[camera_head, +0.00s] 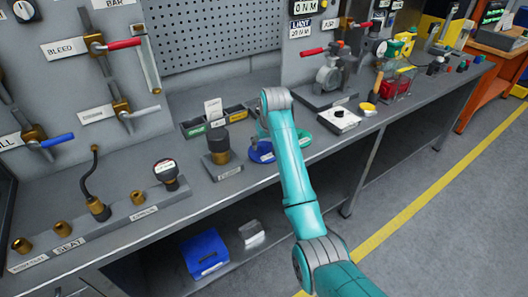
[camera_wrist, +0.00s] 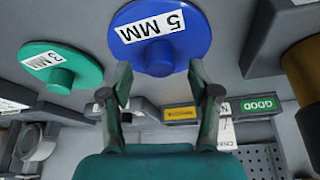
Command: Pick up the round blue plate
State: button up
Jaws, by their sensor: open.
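The round blue plate (camera_wrist: 190,22) fills the top middle of the wrist view. It has a central blue knob and a white label reading 5 MM. In the head view the blue plate (camera_head: 262,154) lies on the bench, partly hidden by my arm. My gripper (camera_wrist: 158,72) is open and empty, with one fingertip on each side of the knob in the wrist picture. I cannot tell how far the fingertips are from the knob or whether they touch it. My gripper's fingers are hidden behind the arm in the head view.
A round green plate (camera_wrist: 88,69) labelled 3 MM lies beside the blue one. A dark cylinder on a block (camera_head: 217,147) stands left of the blue plate.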

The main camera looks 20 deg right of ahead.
jog(key=shift+x, duration=1.1)
grip_shut()
jog(key=shift+r, duration=0.15)
